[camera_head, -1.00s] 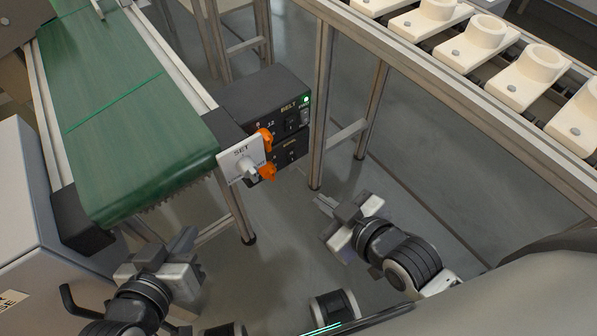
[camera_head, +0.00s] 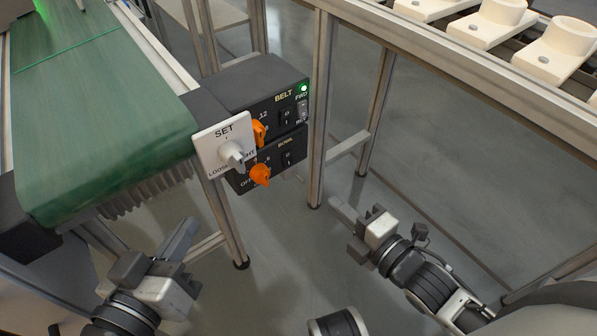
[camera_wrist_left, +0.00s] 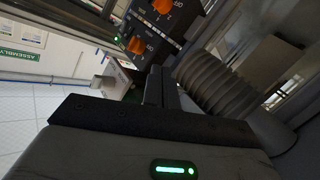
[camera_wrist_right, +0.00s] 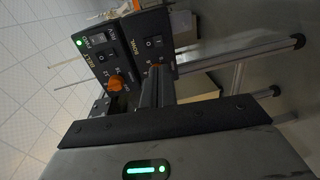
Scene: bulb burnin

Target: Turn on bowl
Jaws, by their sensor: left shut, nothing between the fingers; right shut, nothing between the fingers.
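The black BOWL control box (camera_head: 283,161) hangs below the BELT box (camera_head: 280,108) at the conveyor's end. The BOWL box carries an orange knob (camera_head: 260,174) and a black rocker switch (camera_head: 287,159). The switch also shows in the right wrist view (camera_wrist_right: 153,42). A green light (camera_head: 304,88) glows on the BELT box. My left gripper (camera_head: 186,234) is shut and empty, below and left of the boxes. My right gripper (camera_head: 337,206) is shut and empty, below and right of the boxes. Neither touches them in the head view.
A white SET plate (camera_head: 218,133) with a grey knob (camera_head: 231,153) stands in front of the boxes' left side. The green conveyor belt (camera_head: 90,110) is at left. A metal frame post (camera_head: 320,110) stands just right of the boxes. White holders (camera_head: 485,22) sit on a rack at upper right.

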